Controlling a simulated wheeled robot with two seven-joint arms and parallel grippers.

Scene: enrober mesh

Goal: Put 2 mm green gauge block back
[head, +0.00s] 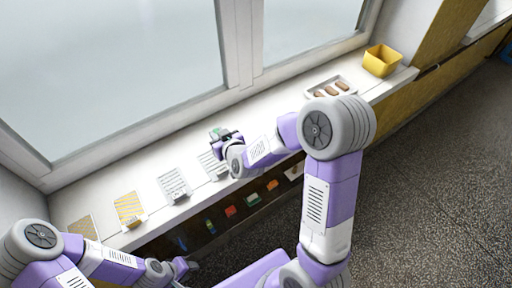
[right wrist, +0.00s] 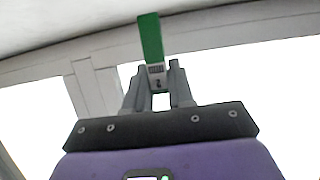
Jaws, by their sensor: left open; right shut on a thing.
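The green gauge block (right wrist: 151,38) stands up from my right gripper (right wrist: 160,85) in the right wrist view, with a dark printed label and a "2" on its pale lower part. My right gripper is shut on that lower part. In the head view my right gripper (head: 221,136) is above the window sill, with a small bit of green block (head: 216,131) showing at its tip. My left gripper (head: 186,266) is open and empty, low in the head view, in front of the sill's wall and away from the block.
Small coloured pieces, including red (head: 231,211), green (head: 252,198) and orange (head: 272,185), line the dark front below. A tray (head: 314,92) with brown pieces and a yellow bin (head: 381,62) sit farther right.

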